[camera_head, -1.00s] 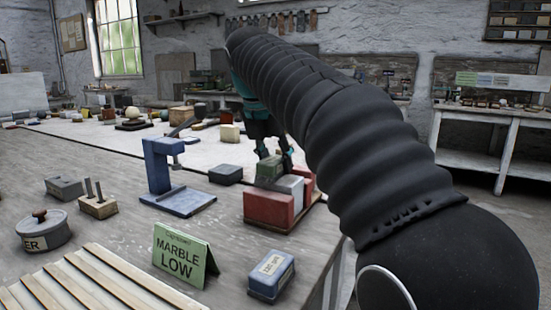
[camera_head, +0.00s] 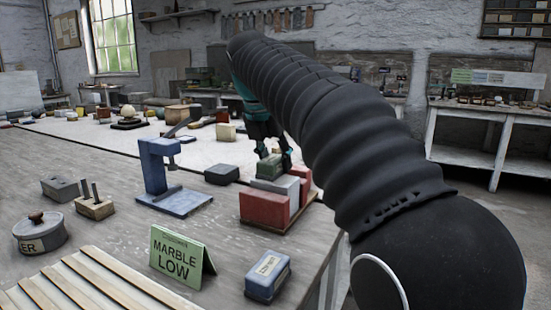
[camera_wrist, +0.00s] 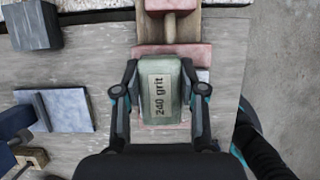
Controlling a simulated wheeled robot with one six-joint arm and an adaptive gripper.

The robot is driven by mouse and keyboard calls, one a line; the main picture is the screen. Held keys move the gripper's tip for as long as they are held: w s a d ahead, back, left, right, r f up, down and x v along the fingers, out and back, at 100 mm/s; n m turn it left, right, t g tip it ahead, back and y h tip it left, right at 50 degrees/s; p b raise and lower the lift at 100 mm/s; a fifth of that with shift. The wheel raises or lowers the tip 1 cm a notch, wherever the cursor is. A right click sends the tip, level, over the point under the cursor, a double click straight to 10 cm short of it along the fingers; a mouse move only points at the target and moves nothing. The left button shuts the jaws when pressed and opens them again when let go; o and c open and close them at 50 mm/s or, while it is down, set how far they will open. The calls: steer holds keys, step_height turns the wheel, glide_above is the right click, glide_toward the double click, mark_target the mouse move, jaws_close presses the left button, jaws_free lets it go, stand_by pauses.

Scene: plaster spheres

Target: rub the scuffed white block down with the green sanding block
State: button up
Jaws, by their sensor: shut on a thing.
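My gripper (camera_wrist: 160,98) is shut on the green sanding block (camera_wrist: 160,72), whose label reads "240 grit". In the head view the sanding block (camera_head: 268,168) is at the top of the white block (camera_head: 289,187); I cannot tell whether they touch. The white block sits between two red vise jaws (camera_head: 264,208) on a wooden base. In the wrist view the sanding block hides most of the white block; a pale sliver (camera_wrist: 203,76) shows at its right. Scuffs cannot be made out. The gripper (camera_head: 274,155) is partly hidden behind my arm in the head view.
A blue clamp stand (camera_head: 162,180) and a dark grey block (camera_head: 222,174) stand left of the vise. A green "MARBLE LOW" sign (camera_head: 178,257) and a blue-grey labelled block (camera_head: 268,277) are in front. The table's right edge is close to the vise.

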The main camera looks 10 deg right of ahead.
mark_target(266, 162)
steer(key=shift+s+a, duration=0.55)
steer(key=shift+s, duration=0.2)
steer(key=shift+s+a, duration=0.5)
steer(key=shift+s, duration=0.25)
steer(key=shift+w+d+f, duration=0.1)
steer(key=shift+w+d, duration=0.5)
steer(key=shift+w, duration=0.3)
steer(key=shift+w+d, duration=0.6)
steer(key=shift+w, duration=0.25)
steer(key=shift+s+a, duration=0.6)
steer(key=shift+s, duration=0.3)
steer(key=shift+s+a, duration=0.6)
steer(key=shift+s, duration=0.25)
steer(key=shift+w+d+r, duration=0.6)
steer(key=shift+w+r, duration=0.15)
steer(key=shift+w, duration=0.15)
